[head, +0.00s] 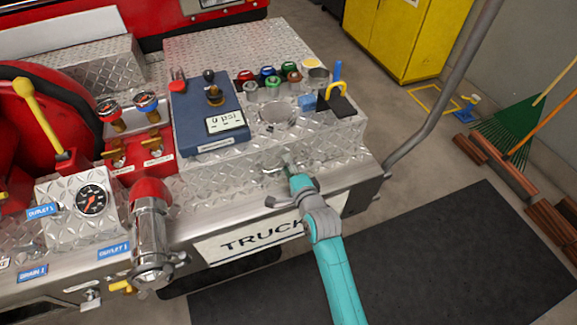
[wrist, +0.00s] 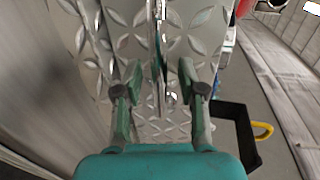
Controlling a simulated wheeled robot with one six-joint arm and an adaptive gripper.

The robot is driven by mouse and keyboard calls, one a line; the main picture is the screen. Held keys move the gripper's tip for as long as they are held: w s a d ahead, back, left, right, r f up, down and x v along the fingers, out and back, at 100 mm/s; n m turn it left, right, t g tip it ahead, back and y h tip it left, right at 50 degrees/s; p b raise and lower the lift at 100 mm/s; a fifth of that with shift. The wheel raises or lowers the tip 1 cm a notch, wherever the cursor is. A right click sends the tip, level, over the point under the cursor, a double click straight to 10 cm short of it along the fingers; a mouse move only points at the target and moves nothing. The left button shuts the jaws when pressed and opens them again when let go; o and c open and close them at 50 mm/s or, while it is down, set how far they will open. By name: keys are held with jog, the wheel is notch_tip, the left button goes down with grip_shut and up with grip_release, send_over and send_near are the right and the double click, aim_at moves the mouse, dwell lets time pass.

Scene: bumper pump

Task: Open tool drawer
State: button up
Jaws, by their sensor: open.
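The tool drawer appears to be the diamond-plate front (head: 225,178) of the bumper box, above the "TRUCK" plate; it looks flush, with no visible gap. The diamond plate also fills the middle of the wrist view (wrist: 135,30). My gripper (head: 287,165) is at this front, right of its middle. In the wrist view my gripper (wrist: 158,85) is open, its two fingers apart on either side of a thin shiny bar (wrist: 160,50), which looks like the handle. I cannot tell whether a finger touches it. My gripper hides part of the handle in the head view.
On top of the box stand a blue gauge unit (head: 208,112), several coloured caps (head: 268,74) and a black holder (head: 335,100) with a yellow loop. A chrome outlet with a red cap (head: 150,192) stands left. A grey pole (head: 440,100) rises right. The dark mat (head: 440,260) is clear.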

jog(key=shift+w, duration=0.1)
grip_shut()
jog(key=shift+f, duration=0.1)
